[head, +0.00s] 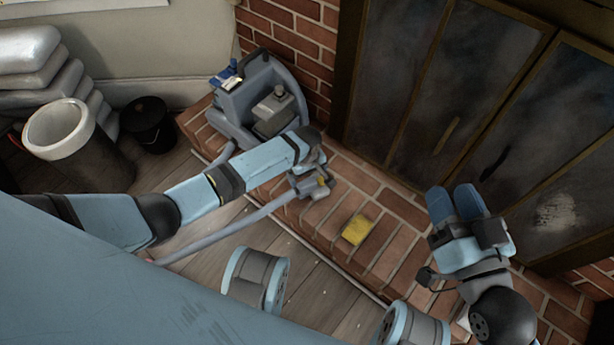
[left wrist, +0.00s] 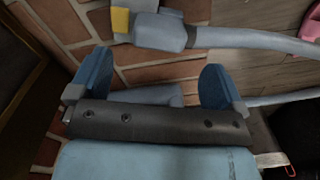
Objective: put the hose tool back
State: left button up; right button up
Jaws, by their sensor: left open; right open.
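The hose tool (head: 313,186) is a grey-blue nozzle with a yellow part, lying on the brick hearth at the end of a grey hose (head: 235,227). In the left wrist view the tool (left wrist: 160,30) lies beyond my fingertips. My left gripper (head: 314,153) is open just above and behind the tool; its two blue fingers (left wrist: 157,62) show apart with no tool held. The grey-blue vacuum machine (head: 240,112) stands on the hearth at the back left. My right gripper (head: 456,196) is open and empty over the hearth at right.
A yellow block (head: 357,229) lies on the hearth (head: 390,262) between my grippers. Dark fireplace doors (head: 400,70) stand behind. A black bucket (head: 148,124), a white-rimmed bin (head: 60,128) and stacked sacks (head: 35,55) are at left.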

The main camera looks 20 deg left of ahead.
pick_arm(q)
notch_tip(320, 180, up, 5)
jog(key=shift+r+p, duration=0.1)
jog(key=shift+p, duration=0.75)
pick_arm(e)
jog(key=r, duration=0.2)
jog(key=r+t, duration=0.1)
jog(key=shift+d+r+t, duration=0.2)
jog(key=shift+r+t, duration=0.1)
jog(key=shift+r, duration=0.05)
